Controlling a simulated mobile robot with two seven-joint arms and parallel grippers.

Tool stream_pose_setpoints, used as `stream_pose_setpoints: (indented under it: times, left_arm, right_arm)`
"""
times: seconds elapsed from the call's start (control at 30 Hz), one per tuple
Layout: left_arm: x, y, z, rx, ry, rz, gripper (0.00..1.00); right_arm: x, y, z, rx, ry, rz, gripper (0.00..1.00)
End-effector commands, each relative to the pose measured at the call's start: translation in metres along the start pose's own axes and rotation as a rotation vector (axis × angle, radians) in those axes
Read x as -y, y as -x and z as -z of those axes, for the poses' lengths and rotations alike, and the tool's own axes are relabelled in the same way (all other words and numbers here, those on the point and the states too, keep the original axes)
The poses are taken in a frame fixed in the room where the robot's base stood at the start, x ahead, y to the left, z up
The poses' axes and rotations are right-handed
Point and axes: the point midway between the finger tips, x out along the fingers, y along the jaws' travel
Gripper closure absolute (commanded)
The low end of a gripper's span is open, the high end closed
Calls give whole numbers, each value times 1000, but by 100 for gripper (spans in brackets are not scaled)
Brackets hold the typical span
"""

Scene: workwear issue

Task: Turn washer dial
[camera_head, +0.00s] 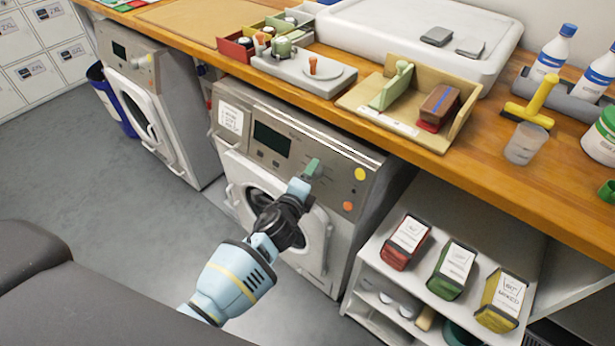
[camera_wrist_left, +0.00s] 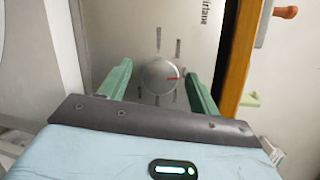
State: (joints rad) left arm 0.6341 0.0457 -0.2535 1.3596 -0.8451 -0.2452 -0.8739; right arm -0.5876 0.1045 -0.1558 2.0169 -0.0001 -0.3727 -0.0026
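The washer (camera_head: 232,150) is a grey-and-white front loader under the wooden counter, with a dark display (camera_head: 272,139) on its panel. Its dial (camera_wrist_left: 159,76) is a round silver knob with a red pointer line toward the right in the left wrist view, and dark marks around it. My left gripper (camera_head: 312,168) is in front of the panel and hides the dial in the head view. In the left wrist view, its two green fingers (camera_wrist_left: 158,68) are apart, one on each side of the dial, with visible gaps. My right gripper is not in view.
A second washer (camera_head: 150,95) stands at the left, beside a blue bin (camera_head: 112,105). The counter (camera_head: 480,172) above holds trays, a wooden box (camera_head: 455,80) and bottles. A shelf (camera_head: 400,275) with several labelled packs is at the right. Grey floor lies open at the left.

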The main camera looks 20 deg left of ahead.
Motion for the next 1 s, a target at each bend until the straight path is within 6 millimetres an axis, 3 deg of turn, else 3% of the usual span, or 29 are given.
stream_pose_setpoints:
  times: [0.37,0.8,1.0]
  left_arm:
    - [0,5,0,0,-1,-1,36]
    - [0,65,0,0,-1,1,36]
    - [0,77,0,0,-1,0,36]
  right_arm:
    - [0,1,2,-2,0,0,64]
    - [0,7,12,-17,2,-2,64]
    - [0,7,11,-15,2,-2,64]
